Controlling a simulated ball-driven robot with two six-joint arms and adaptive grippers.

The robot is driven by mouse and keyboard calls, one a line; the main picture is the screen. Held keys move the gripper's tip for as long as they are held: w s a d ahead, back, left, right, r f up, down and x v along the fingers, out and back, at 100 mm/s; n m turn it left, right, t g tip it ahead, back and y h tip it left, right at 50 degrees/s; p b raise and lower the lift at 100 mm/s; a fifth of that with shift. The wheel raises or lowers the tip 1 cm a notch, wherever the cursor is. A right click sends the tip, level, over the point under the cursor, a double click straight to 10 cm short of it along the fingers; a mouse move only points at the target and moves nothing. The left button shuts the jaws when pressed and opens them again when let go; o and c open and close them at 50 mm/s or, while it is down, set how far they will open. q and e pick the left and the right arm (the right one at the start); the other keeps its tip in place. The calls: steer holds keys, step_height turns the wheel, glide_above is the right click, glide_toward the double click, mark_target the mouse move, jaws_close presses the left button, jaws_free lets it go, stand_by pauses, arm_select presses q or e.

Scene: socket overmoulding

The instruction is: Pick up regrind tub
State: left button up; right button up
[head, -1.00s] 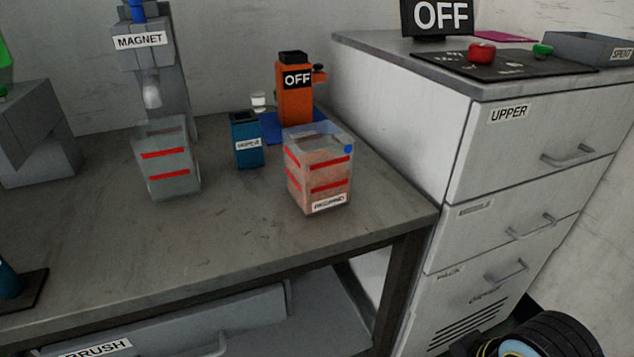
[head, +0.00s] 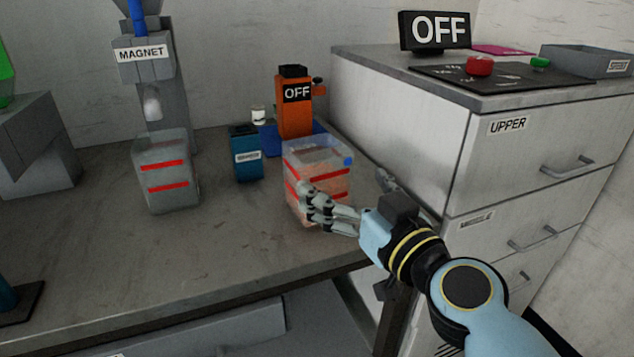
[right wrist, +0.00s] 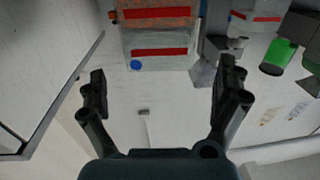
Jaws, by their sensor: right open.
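The regrind tub (head: 318,162) is a clear square tub with red bands, a blue dot near its rim and reddish material inside. It stands upright near the table's right front corner. My right gripper (head: 345,188) is open at the tub's front right, with its nearer fingers covering part of the tub's lower front, label included. In the right wrist view, the tub (right wrist: 158,48) appears upside down, ahead of the open gripper (right wrist: 162,70) and between the lines of its fingers. I cannot tell whether any finger touches it. My left gripper is out of view.
A similar clear tub with red bands (head: 168,178) stands left under the magnet unit (head: 142,70). A blue container (head: 246,158) and an orange device (head: 295,108) marked OFF stand close behind the tub. A white drawer cabinet (head: 410,125) borders the table's right. The front table surface is clear.

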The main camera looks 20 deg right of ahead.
mark_target(330, 173)
steer(key=w, duration=0.2)
steer(key=w+p, duration=0.1)
steer(key=w, duration=0.2)
steer(key=w+a, duration=0.1)
steer(key=w, duration=0.1)
steer(key=shift+w+f, duration=0.2)
steer(key=shift+w, duration=0.05)
steer(key=shift+d, duration=0.1)
steer(key=c, duration=1.4)
